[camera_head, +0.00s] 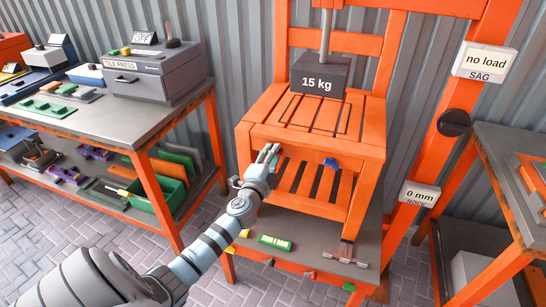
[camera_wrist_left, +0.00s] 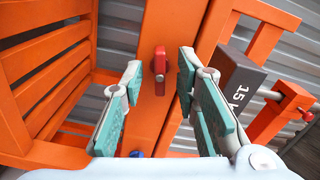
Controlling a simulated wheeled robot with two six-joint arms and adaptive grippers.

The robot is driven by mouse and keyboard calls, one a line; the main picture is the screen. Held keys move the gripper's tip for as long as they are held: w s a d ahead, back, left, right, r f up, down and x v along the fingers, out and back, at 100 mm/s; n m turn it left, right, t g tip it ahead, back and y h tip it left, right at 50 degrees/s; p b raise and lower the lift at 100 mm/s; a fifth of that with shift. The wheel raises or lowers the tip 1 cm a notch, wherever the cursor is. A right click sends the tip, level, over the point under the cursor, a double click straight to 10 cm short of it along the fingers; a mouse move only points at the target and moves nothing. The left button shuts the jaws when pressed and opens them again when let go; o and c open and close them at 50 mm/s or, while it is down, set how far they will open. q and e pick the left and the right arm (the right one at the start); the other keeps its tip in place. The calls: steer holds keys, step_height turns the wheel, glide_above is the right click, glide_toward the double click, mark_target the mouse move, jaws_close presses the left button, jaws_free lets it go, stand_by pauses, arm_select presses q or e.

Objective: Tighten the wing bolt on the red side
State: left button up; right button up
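The red wing bolt (camera_wrist_left: 160,70) sits on the orange chair's front rail in the left wrist view, its wing lying lengthwise between my fingers. My left gripper (camera_wrist_left: 160,76) is open, one teal-padded finger on each side of it with a gap on both sides. I cannot tell how deep the fingers reach. In the head view, my left gripper (camera_head: 268,151) is at the left end of the chair's front and hides the red bolt. A blue wing bolt (camera_head: 331,163) shows on the right side of the front. My right gripper is in neither view.
A 15 kg weight (camera_head: 320,79) rests on the orange chair seat (camera_head: 285,100). The chair stands on a grey bench (camera_head: 315,235) with small coloured parts. An orange post with "no load" (camera_head: 485,62) and "0 mm" (camera_head: 419,194) signs stands right. A workbench (camera_head: 110,120) stands left.

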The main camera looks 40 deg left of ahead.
arm_select(q)
jaws_close()
steer(key=m, duration=0.3)
steer(key=shift+o, duration=0.4)
jaws_free()
steer(key=v, duration=1.2)
